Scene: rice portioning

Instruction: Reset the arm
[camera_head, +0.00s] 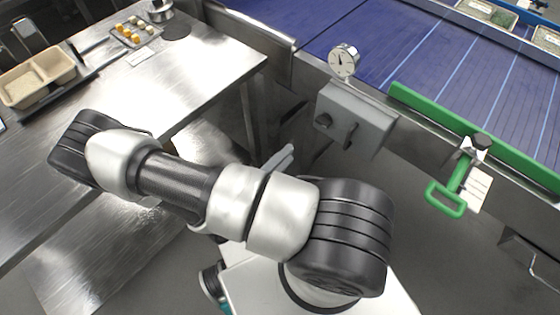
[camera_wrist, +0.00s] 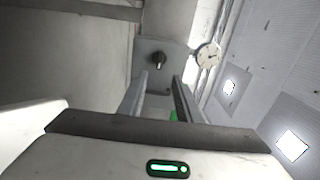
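My arm stretches across the middle of the head view, from its black-ribbed base joint at the right to a bent joint over the metal table at the left. My gripper (camera_wrist: 161,80) shows in the wrist view with its two fingers apart and nothing between them. A grey control box (camera_wrist: 152,52) with a dark knob appears beyond the fingertips. In the head view the gripper is mostly hidden behind the arm.
A metal table (camera_head: 200,70) holds a two-compartment tray (camera_head: 38,80) and a small tray of yellow and white pieces (camera_head: 131,34). The blue conveyor (camera_head: 400,50) has a green rail (camera_head: 470,135). A round gauge (camera_head: 344,60) stands above the control box (camera_head: 355,118).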

